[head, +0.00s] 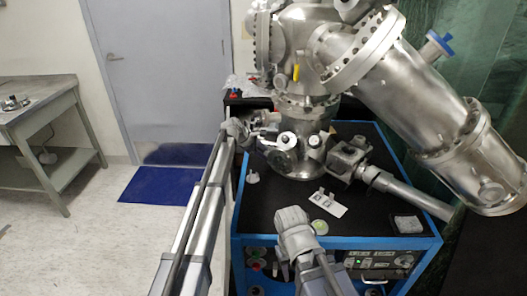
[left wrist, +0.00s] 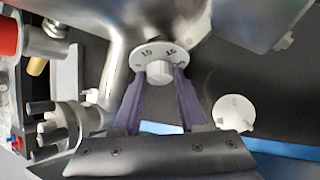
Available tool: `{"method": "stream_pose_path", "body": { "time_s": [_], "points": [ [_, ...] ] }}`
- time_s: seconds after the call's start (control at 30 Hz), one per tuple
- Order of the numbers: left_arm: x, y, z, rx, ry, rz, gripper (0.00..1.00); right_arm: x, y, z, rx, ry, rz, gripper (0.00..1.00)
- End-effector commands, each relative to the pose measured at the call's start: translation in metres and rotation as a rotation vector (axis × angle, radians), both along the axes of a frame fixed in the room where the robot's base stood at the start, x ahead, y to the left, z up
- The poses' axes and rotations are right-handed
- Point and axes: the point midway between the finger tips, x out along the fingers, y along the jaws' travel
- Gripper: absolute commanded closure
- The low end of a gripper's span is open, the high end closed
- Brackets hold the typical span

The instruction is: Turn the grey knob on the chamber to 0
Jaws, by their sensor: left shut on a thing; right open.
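The grey knob (left wrist: 159,71) sits at the centre of a pale round dial (left wrist: 158,52) with dark numbers, on the metal chamber (left wrist: 190,18). The two dark fingers of my left gripper (left wrist: 158,80) are closed on either side of the knob. In the head view my left gripper (head: 257,139) reaches the left side of the steel chamber (head: 299,158), and I cannot clearly make out the knob there. The dial's zero mark cannot be read. My right gripper (head: 292,218) is open, low at the front of the black-topped cart (head: 265,212).
A second white round piece (left wrist: 233,113) is right of the knob in the left wrist view. A large steel cylinder (head: 425,100) slants over the cart's right side. A white plate (head: 329,204) and a grey block (head: 408,224) lie on the black top.

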Motion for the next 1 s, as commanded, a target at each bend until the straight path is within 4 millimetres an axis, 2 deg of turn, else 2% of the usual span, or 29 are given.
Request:
{"method": "stream_pose_path", "body": {
  "time_s": [0.3,0.8,0.83,1.0],
  "points": [
    [0.0011,0.0007,0.0006,-0.025,0.104,0.037,1.0,0.0,0.0,0.0062,0.0,0.0,0.0,0.58],
    [0.0004,0.0008,0.0002,-0.029,0.121,0.043,1.0,0.0,0.0,0.0066,0.0,0.0,0.0,0.58],
    [0.0004,0.0008,0.0002,-0.029,0.121,0.043,0.57,0.0,0.0,0.0066,0.0,0.0,0.0,0.58],
    [0.0007,0.0006,0.0005,-0.03,0.12,0.043,0.38,0.0,0.0,0.0066,0.0,0.0,0.0,0.58]
  ]
}}
